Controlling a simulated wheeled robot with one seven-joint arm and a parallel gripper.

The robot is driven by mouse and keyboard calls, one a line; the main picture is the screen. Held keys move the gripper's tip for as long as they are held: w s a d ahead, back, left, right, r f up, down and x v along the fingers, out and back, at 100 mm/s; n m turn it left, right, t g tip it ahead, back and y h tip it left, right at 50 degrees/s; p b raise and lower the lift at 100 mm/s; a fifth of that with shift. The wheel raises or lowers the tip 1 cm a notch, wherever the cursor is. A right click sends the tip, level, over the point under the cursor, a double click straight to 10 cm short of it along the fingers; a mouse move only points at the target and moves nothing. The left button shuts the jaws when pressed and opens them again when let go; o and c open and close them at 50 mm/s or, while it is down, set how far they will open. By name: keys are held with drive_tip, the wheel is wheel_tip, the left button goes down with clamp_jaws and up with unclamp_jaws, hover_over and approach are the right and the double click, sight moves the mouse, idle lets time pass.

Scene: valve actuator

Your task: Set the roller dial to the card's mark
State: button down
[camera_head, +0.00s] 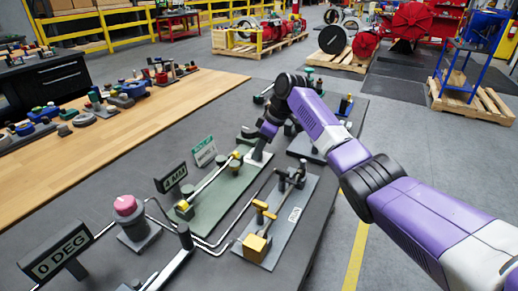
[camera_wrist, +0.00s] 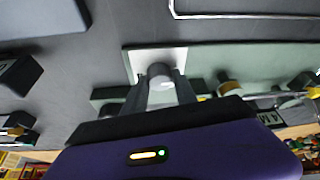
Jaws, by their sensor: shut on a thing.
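A green board (camera_head: 222,200) carries a long metal rod, yellow-tipped pieces and a pale block at its far end. A dark card reading "4 MM" (camera_head: 170,178) stands beside the board; its edge also shows in the wrist view (camera_wrist: 278,117). A smaller green-and-white card (camera_head: 203,151) stands behind it, its text too small to read surely. My gripper (camera_wrist: 161,88) is shut on a round grey knob (camera_wrist: 160,73) in front of a pale square plate (camera_wrist: 150,56) at the board's end. In the head view my gripper (camera_head: 260,146) partly hides this spot. I cannot read any dial mark.
A pink knob (camera_head: 125,205) on a grey base stands at the near left, with a "0 DEG" card (camera_head: 58,252). A grey board (camera_head: 282,222) with yellow levers lies right of the green one. Bent metal pipes run between the fixtures. A wooden bench (camera_head: 120,125) stands left.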

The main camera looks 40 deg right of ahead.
drive_tip(key=p, duration=0.1)
drive_tip(key=m+p, duration=0.1)
drive_tip(key=shift+a+r+p, duration=0.15)
drive_tip(key=shift+r+p, duration=0.1)
drive_tip(key=shift+p, duration=0.05)
drive_tip(key=m+h+p, duration=0.1)
drive_tip(key=m+p, duration=0.1)
drive_tip(key=p, duration=0.1)
drive_tip(key=shift+a+m+t, duration=0.1)
drive_tip(key=shift+m+t, duration=0.2)
drive_tip(key=shift+m, duration=0.1)
drive_tip(key=m+h+p, duration=0.1)
drive_tip(key=m+p, duration=0.1)
drive_tip(key=m+h+p, duration=0.1)
drive_tip(key=m+p, duration=0.1)
drive_tip(key=shift+f+m, duration=0.2)
drive_tip(key=shift+m, duration=0.1)
drive_tip(key=c, duration=1)
unclamp_jaws()
drive_tip(key=v, duration=0.7)
drive_tip(key=shift+s+r, duration=0.2)
drive_tip(key=shift+r, duration=0.1)
